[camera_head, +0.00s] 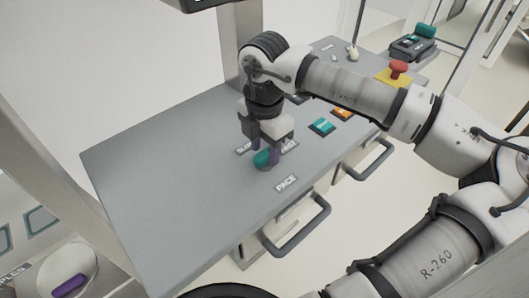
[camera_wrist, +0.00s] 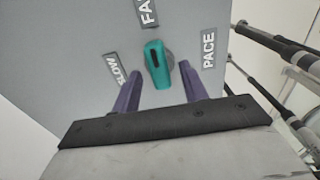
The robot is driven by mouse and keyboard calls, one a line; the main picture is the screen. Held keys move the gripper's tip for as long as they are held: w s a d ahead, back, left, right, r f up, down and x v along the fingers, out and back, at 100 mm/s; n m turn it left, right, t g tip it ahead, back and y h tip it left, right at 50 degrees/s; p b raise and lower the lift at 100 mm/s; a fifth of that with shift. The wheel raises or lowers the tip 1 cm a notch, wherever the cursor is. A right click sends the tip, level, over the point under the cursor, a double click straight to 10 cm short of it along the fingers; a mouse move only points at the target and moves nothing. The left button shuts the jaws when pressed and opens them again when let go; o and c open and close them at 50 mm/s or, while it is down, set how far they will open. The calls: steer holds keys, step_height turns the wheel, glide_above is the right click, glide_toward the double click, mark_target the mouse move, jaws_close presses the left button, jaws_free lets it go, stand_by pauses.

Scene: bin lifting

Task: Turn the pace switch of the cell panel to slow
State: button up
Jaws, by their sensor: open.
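The pace switch (camera_head: 261,159) is a teal lever knob on the grey cell panel (camera_head: 150,170). In the wrist view the knob (camera_wrist: 157,66) lies roughly along the picture's height, its upper end towards the partly cut-off FAST label (camera_wrist: 149,12). The SLOW label (camera_wrist: 117,70) is to its left and the PACE label (camera_wrist: 209,50) to its right. My gripper (camera_head: 266,154) points down at the switch with its purple fingers open. In the wrist view my gripper (camera_wrist: 160,73) has one finger on each side of the knob, with gaps showing; contact is not visible.
Behind the gripper are a teal button (camera_head: 322,127) and an orange button (camera_head: 342,113). A red emergency knob (camera_head: 398,69) stands on a yellow base further right. Dark handles (camera_head: 300,228) project from the front edge. The panel's left part is clear.

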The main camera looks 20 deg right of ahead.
steer(key=shift+f, duration=0.75)
jaws_close()
